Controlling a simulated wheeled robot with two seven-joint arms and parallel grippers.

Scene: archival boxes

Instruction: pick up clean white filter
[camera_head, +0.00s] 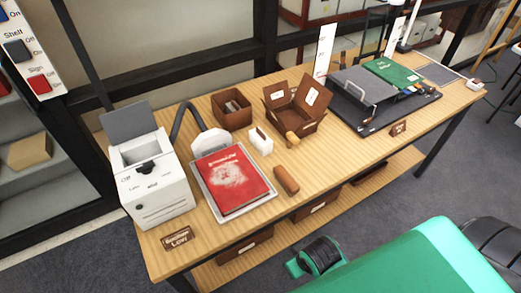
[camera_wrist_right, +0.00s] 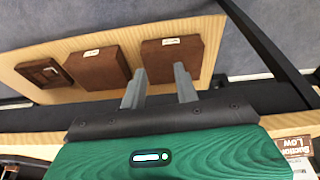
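I cannot tell for sure which thing is the clean white filter. A small white block (camera_head: 260,142) with a brown part on it stands mid-table in the head view. A white many-sided panel (camera_head: 211,147) stands at the end of a dark hose, behind a tray. My right gripper (camera_wrist_right: 159,88) shows in the right wrist view with its two grey fingers apart and nothing between them. Brown boxes on the lower shelf show beyond the fingers. My left gripper is not in view.
A white machine (camera_head: 155,180) stands at the table's left end, near a "Low" sign (camera_head: 177,238). A red book (camera_head: 232,180) lies on the tray (camera_head: 262,205). A brown box (camera_head: 231,118), an open brown box (camera_head: 310,127) and a brown roll (camera_head: 286,180) are nearby. Bare wood shows at front centre.

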